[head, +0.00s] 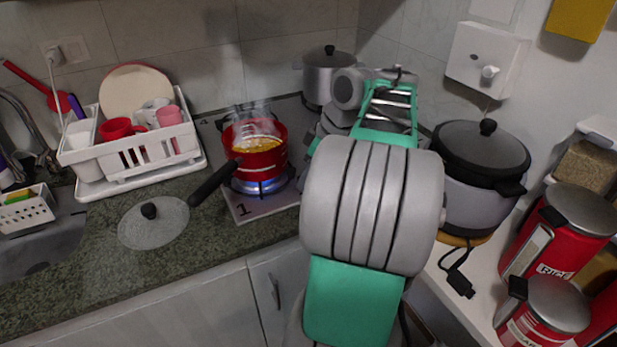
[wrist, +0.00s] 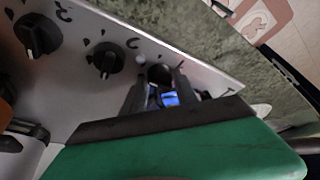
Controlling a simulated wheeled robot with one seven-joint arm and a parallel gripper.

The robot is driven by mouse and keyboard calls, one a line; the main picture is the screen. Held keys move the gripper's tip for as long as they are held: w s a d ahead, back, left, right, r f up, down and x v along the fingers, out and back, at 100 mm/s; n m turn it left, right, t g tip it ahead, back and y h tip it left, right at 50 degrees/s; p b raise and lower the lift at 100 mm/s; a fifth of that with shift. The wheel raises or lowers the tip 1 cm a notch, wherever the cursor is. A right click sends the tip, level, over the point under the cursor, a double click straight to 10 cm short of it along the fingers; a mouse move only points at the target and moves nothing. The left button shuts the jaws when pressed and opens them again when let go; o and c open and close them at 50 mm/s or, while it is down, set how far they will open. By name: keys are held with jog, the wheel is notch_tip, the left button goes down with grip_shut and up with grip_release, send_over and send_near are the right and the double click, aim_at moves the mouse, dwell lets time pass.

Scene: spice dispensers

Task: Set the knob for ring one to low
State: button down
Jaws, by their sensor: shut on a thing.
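In the wrist view, a pale control panel (wrist: 75,85) carries a row of black knobs. My gripper (wrist: 158,92) is shut on the dark knob (wrist: 159,73) at the row's right end, its fingers on either side. The knob's number and exact setting are too small to tell. Two other black knobs, the left one (wrist: 38,35) and the middle one (wrist: 105,60), stand free. In the head view, ring one, marked "1" on its plate (head: 243,212), has a blue flame (head: 258,187) under a red steaming saucepan (head: 264,160). My arm hides the gripper and panel there.
The saucepan's black handle (head: 213,184) sticks out toward the front left, near a glass lid (head: 153,222) on the counter. A white dish rack (head: 97,157) stands at left. A grey pot (head: 321,80) and a cooker (head: 480,170) stand beyond and right of my arm.

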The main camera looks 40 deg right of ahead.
jog(key=m+b, duration=0.1)
jog(key=m, duration=0.1)
jog(key=m+h+b, duration=0.1)
jog(key=m, duration=0.1)
jog(key=m+h+b, duration=0.1)
jog(key=m, duration=0.1)
jog(key=shift+a+f, duration=0.15)
jog(key=shift+a, duration=0.15)
jog(key=m+h+b, duration=0.2)
jog(key=m, duration=0.3)
jog(key=shift+a, duration=0.15)
jog(key=shift+m, duration=0.3)
jog(key=c, duration=0.9)
grip_release()
jog(key=shift+c, duration=0.2)
jog(key=shift+r, duration=0.2)
jog(key=p+v, duration=0.1)
jog(key=v, duration=0.6)
jog(key=shift+a+r, duration=0.15)
jog(key=shift+r, duration=0.2)
